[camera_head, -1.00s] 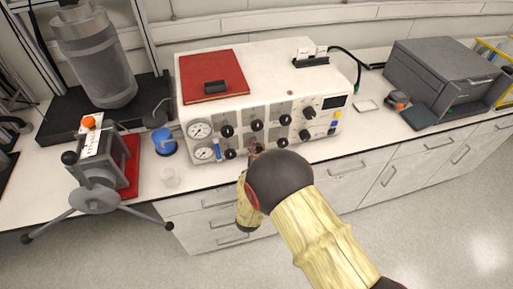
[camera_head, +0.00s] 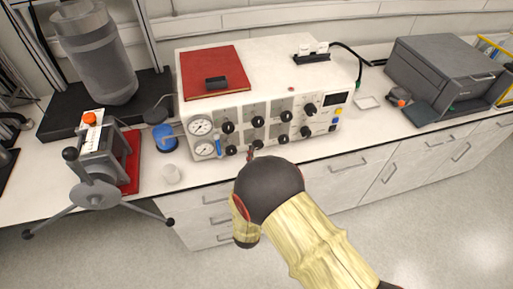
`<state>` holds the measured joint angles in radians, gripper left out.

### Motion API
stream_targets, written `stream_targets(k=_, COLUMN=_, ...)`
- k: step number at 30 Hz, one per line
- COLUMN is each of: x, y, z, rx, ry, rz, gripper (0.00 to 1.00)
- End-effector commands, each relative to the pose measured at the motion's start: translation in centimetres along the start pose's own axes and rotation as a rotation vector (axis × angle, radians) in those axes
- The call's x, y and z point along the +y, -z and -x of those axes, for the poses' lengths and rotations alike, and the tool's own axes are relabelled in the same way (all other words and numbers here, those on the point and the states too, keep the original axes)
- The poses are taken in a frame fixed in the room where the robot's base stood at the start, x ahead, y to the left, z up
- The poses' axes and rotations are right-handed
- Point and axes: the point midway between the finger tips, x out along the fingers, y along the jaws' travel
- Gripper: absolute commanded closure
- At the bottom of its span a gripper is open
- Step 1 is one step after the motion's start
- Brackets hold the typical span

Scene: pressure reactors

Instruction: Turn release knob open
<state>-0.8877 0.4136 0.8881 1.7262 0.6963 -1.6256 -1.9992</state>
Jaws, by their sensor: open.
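The white control box (camera_head: 270,80) stands on the bench with its front panel facing me. The panel carries two rows of black knobs, among them an upper one (camera_head: 257,122) and a lower one (camera_head: 257,144). I cannot tell from labels which is the release knob. My gripper (camera_head: 251,153) is mostly hidden behind my dark wrist joint. Only its small tip shows, just below the lower row of knobs, open. I cannot tell whether it touches a knob.
Two round gauges (camera_head: 200,127) sit at the panel's left end. A red book (camera_head: 214,68) lies on top of the box. Bench on the box's right is partly clear.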

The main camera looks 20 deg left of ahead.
Motion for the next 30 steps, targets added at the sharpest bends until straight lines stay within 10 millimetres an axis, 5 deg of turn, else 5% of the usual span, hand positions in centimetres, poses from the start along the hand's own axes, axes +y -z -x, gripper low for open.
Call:
stream_targets(k=10, x=0.0, y=0.1, z=5.3, rx=0.002, ry=0.000, rz=0.001, gripper=0.49)
stream_targets(k=30, x=0.0, y=0.0, z=5.9, rx=-0.001, ry=-0.001, rz=-0.003, gripper=0.49)
